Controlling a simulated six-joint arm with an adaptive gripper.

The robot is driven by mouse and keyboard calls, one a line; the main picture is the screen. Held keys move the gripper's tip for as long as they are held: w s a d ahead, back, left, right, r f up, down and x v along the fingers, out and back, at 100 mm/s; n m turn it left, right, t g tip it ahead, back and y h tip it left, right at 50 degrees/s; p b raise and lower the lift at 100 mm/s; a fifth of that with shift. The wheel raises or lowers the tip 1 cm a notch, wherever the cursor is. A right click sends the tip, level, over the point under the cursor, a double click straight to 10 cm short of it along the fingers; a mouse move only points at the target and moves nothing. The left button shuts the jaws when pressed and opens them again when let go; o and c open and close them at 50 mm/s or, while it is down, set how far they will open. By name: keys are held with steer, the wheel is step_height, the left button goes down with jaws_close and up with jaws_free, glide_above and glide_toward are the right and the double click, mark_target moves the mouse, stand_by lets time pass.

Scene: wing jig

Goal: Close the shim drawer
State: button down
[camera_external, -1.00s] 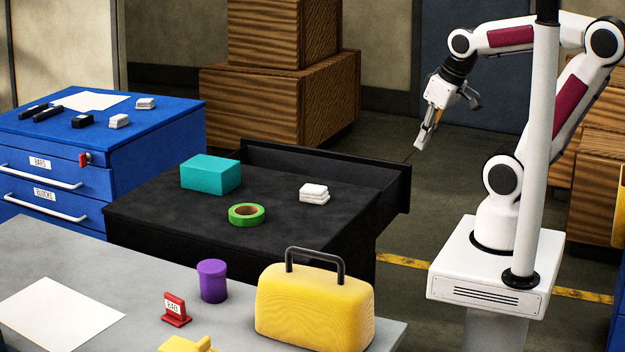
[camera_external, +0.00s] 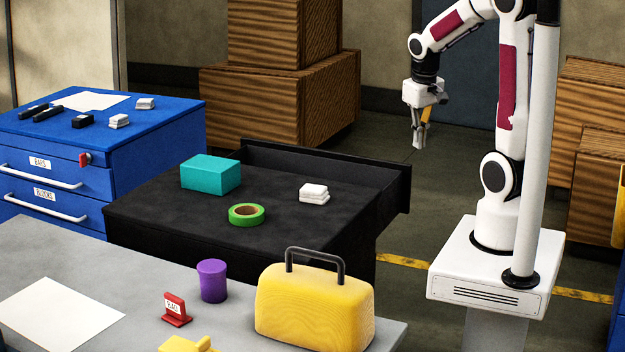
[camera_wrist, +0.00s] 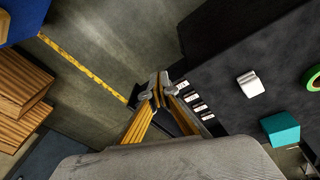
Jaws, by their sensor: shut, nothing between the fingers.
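The shim drawer (camera_external: 325,163) stands pulled out from the far side of the black cabinet (camera_external: 150,212); its raised black front panel runs along that side. In the wrist view several small white labelled pieces (camera_wrist: 195,103) lie in a row in or along the drawer gap. My gripper (camera_external: 419,146) points down with its fingers together, holding nothing, to the right of the panel's right end in the picture. In the wrist view the fingertips (camera_wrist: 160,88) appear beside the row of white pieces. I cannot tell whether they touch the drawer.
On the cabinet top are a teal box (camera_external: 210,174), green tape (camera_external: 247,214) and white blocks (camera_external: 314,193). A grey table in front holds a yellow case (camera_external: 314,308) and a purple canister (camera_external: 212,281). Wooden crates (camera_external: 280,105) stand behind. Open floor lies beyond the drawer.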

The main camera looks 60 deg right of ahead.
steer(key=w+d+f+m+h, duration=0.15)
steer(key=d+f, duration=0.35)
steer(key=d, duration=0.7)
steer(key=w+d+f+m+h, duration=0.15)
steer(key=d+f, duration=0.35)
steer(key=d, duration=0.8)
steer(key=d+f+m+h, duration=0.15)
steer(key=d+f, duration=0.45)
steer(key=d, duration=0.6)
steer(key=s+d+f+m+t+h, duration=0.1)
steer(key=s+d+f+m+t, duration=0.2)
steer(key=d+f, duration=0.65)
steer(key=s+d+f+m+t+h, duration=0.15)
steer(key=d+f+t, duration=0.25)
steer(key=d+f, duration=0.55)
steer(key=w+a+f+t+y, duration=0.2)
steer(key=a+t+y, duration=0.2)
steer(key=a+t, duration=0.2)
steer(key=w+a+r+t+y, duration=0.1)
steer(key=a+r+t+y, duration=0.2)
steer(key=a+r+y, duration=0.6)
steer(key=shift+a+r+m, duration=0.25)
steer(key=shift+a+m, duration=0.15)
steer(key=shift+a, duration=0.8)
